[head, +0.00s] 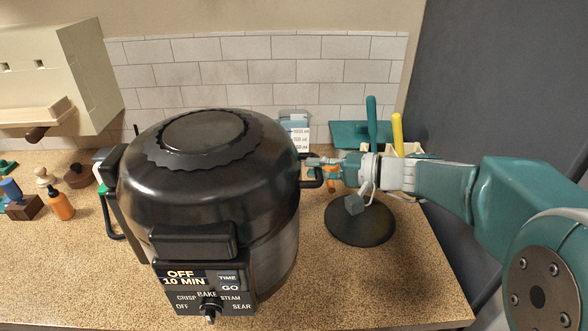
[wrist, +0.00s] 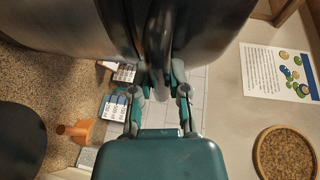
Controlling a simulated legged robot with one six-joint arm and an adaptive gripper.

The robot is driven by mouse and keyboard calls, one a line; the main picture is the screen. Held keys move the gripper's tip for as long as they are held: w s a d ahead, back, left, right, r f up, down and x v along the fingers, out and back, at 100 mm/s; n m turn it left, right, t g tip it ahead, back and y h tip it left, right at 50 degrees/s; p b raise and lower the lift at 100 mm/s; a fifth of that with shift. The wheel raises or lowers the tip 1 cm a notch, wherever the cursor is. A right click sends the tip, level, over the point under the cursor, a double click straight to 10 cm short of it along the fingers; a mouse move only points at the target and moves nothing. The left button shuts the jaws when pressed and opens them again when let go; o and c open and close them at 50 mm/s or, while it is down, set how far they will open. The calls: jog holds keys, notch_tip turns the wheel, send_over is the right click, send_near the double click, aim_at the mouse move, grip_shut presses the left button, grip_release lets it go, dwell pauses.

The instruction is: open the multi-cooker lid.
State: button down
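The multi-cooker (head: 215,200) is a big dark round pot with its domed black lid (head: 200,140) down on it. A control panel (head: 205,288) with lit text is on its front. A black side handle (head: 314,182) sticks out at its right. My gripper (head: 318,167) reaches in from the right at this handle. In the wrist view the dark handle (wrist: 159,50) lies between the fingertips of my gripper (wrist: 161,78), which look closed against its two sides. The exact contact is partly hidden.
A dark round disc (head: 360,219) lies on the speckled counter (head: 400,275) below my arm. A teal-handled tool (head: 371,120) and a yellow one (head: 397,130) stand behind my wrist. An orange bottle (head: 61,204) and small items are at the left. A tiled wall (head: 250,75) closes the back.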

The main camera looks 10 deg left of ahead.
aim_at(299, 155)
jog(key=shift+r+h, duration=0.5)
jog(key=shift+r, duration=1.05)
jog(key=shift+s+a+r+n+h, duration=0.1)
jog(key=shift+a+r+n+h, duration=0.1)
jog(key=shift+r, duration=0.6)
jog(key=shift+a+r+n+h, duration=0.1)
jog(key=shift+r+h, duration=0.1)
jog(key=shift+r, duration=0.6)
jog(key=shift+r, duration=0.1)
notch_tip(299, 155, up, 7)
jog(key=a+h, duration=0.2)
jog(key=shift+s+n, duration=0.25)
jog(key=shift+n, duration=0.05)
jog(key=shift+r, duration=0.15)
